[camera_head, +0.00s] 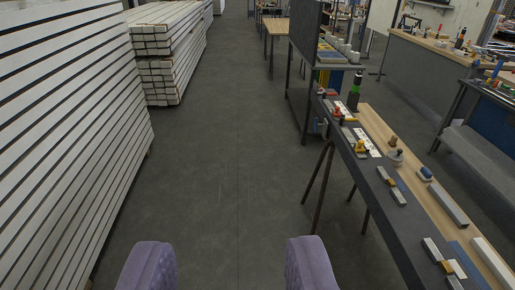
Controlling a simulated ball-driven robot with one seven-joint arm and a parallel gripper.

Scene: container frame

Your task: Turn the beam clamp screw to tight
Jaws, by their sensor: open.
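My gripper (232,268) shows at the bottom of the head camera view as two purple padded fingers. The fingers are wide apart with only bare floor between them, so it is open and empty. No beam clamp or clamp screw can be made out for sure. Small parts in grey, yellow and orange lie on a long narrow bench (386,222) at the right, too small to identify. My gripper is to the left of this bench and apart from it.
Stacked white beams (65,130) line the left side, with another stack (165,45) farther back. The dark floor (225,150) between is a clear aisle. Workbenches (425,75) and a wooden table (276,27) stand at the back and right.

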